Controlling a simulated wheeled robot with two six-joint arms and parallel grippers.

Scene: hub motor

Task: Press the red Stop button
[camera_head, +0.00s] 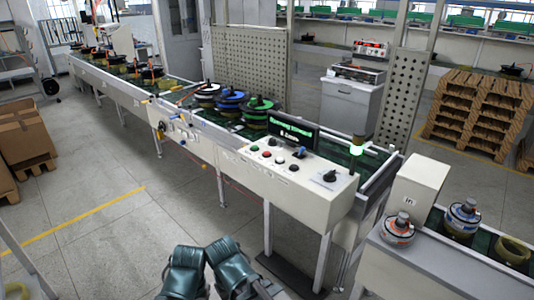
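The control panel (312,182) is a cream box at the right end of the conveyor. A red button (267,154) sits on its sloped top, beside a green button (254,148). A dark display (291,133) with green text stands behind the buttons. Two dark teal gripper bodies of mine show at the bottom edge, the left gripper (184,271) and the right gripper (235,266). Both are well below and apart from the panel. Their fingers cannot be made out.
A conveyor (120,85) carrying several wheel hubs runs to the back left. A cream box marked "in" (420,184) and another conveyor are at right. Open floor (130,215) lies in front left.

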